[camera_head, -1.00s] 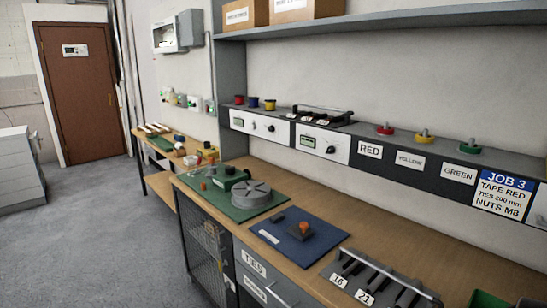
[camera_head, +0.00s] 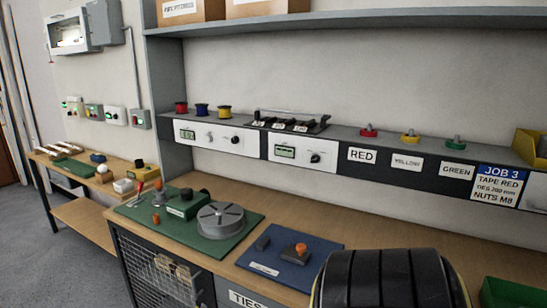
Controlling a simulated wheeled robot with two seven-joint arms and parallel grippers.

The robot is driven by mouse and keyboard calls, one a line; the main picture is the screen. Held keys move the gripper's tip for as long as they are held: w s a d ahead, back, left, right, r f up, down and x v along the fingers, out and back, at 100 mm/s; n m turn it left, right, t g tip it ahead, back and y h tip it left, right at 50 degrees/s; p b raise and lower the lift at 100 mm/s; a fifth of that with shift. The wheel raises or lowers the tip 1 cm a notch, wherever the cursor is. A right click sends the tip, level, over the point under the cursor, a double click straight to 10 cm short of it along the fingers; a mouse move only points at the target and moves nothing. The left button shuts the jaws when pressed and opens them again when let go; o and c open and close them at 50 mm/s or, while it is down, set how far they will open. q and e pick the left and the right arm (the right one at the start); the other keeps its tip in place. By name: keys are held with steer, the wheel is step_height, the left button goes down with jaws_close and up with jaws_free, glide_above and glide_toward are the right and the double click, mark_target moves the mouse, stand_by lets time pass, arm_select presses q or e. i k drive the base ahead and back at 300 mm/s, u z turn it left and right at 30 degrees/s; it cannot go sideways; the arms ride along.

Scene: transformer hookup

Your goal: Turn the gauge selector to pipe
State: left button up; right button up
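Two white panels with small green displays and dark knobs are set in the dark rail above the bench. The left panel (camera_head: 222,145) has a display (camera_head: 187,134) and two small knobs, one of them the right-hand knob (camera_head: 235,139). The right panel (camera_head: 300,165) has a display (camera_head: 285,151) and one round dark knob (camera_head: 315,158). The markings around the knobs are too small to read, so I cannot tell which is the gauge selector or where it points. Neither gripper shows. A black ribbed part at the bottom right appears to be my arm.
A green mat (camera_head: 150,213) holds a grey round fixture (camera_head: 217,220). A blue mat (camera_head: 268,278) carries small blocks. Colour spools (camera_head: 202,110) and a black rack (camera_head: 290,122) stand on the rail's ledge. A job sign (camera_head: 499,185) is at right. Bare wood lies between mats and rail.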

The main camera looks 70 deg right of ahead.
mark_target(316, 158)
steer(key=z, duration=0.75)
steer(key=i, duration=1.05)
steer(key=z, duration=1.15)
steer(key=i, duration=0.2)
steer(key=z, duration=0.3)
